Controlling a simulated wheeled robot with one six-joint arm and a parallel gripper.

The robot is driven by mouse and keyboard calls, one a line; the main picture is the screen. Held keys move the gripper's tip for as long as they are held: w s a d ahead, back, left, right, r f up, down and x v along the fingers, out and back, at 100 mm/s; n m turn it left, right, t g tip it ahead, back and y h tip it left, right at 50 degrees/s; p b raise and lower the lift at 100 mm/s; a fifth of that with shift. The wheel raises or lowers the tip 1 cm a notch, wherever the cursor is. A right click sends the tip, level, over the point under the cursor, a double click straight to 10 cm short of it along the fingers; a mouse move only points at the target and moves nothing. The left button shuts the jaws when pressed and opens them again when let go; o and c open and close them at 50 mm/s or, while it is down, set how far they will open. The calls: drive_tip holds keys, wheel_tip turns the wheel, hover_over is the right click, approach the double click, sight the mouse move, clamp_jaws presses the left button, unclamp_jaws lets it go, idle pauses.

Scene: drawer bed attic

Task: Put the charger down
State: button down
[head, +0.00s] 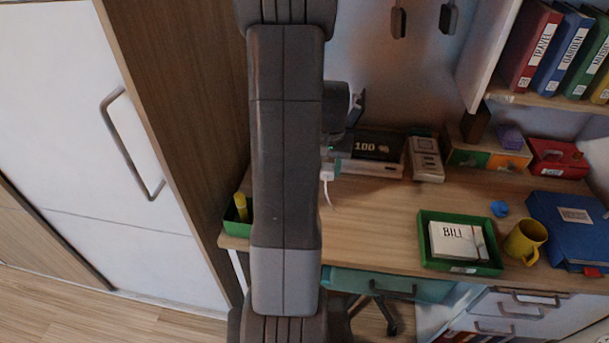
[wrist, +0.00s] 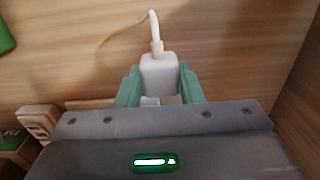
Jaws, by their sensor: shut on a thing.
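The charger (wrist: 158,75) is a small white block with a white cable (wrist: 154,32). In the wrist view it sits between the two teal fingers of my gripper (wrist: 159,88), which are shut on it. In the head view my arm covers much of the scene. A teal part of my gripper (head: 335,166) and the white charger (head: 327,175) show just right of the arm, over the back left part of the wooden desk (head: 375,215). The cable hangs down below the charger there. I cannot tell whether the charger touches the desk.
A dark box marked 100 (head: 372,148) and a pale device (head: 427,160) stand at the desk's back. A green tray (head: 460,265) with papers, a yellow mug (head: 525,241) and a blue binder (head: 565,225) lie right. The desk's middle is clear. A wooden panel (head: 185,120) rises left.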

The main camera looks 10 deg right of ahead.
wheel_tip(320, 180, down, 9)
drive_tip(key=shift+d+f, duration=0.1)
idle(0.4)
drive_tip(key=shift+f, duration=0.1)
drive_tip(key=shift+f, duration=0.15)
drive_tip(key=c, duration=1)
unclamp_jaws()
drive_tip(key=shift+o, duration=0.2)
